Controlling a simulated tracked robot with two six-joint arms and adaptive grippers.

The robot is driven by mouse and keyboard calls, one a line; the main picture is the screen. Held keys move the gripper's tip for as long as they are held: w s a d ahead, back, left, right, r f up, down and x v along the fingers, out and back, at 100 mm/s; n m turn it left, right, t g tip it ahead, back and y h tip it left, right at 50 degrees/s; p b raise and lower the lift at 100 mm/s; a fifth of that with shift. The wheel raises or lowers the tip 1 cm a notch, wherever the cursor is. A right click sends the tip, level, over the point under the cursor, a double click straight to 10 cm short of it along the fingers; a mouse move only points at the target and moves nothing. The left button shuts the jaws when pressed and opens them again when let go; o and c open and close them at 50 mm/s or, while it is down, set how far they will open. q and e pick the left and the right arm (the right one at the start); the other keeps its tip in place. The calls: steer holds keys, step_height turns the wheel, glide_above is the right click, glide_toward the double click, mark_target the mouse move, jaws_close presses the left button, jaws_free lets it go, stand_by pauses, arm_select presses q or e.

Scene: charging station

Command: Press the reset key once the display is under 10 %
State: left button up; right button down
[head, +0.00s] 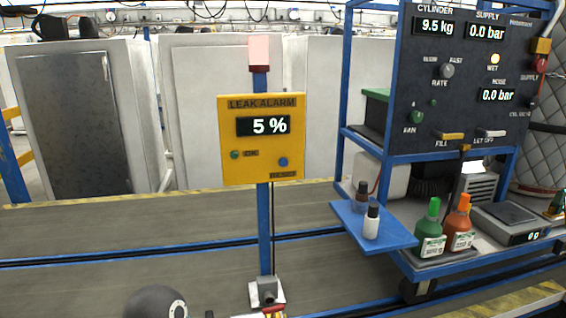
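The yellow leak alarm box (262,173) is mounted on a blue post (264,225) in the middle of the head view. Its display (263,125) reads 5 %. Below the display are a small green round part (235,154) at the left and a blue round key (283,161) at the lower right. Their labels are too small to read surely, so I cannot tell which is marked reset. A pale red lamp (259,51) tops the post. Neither of my grippers is in view, and nothing covers the box's front.
A blue-framed cart with a dark control panel (465,100) stands at the right. Its shelf (402,238) juts out with small bottles. Green (432,228) and orange (460,222) bottles stand beside it. A dark rounded object (155,303) shows at the bottom edge.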

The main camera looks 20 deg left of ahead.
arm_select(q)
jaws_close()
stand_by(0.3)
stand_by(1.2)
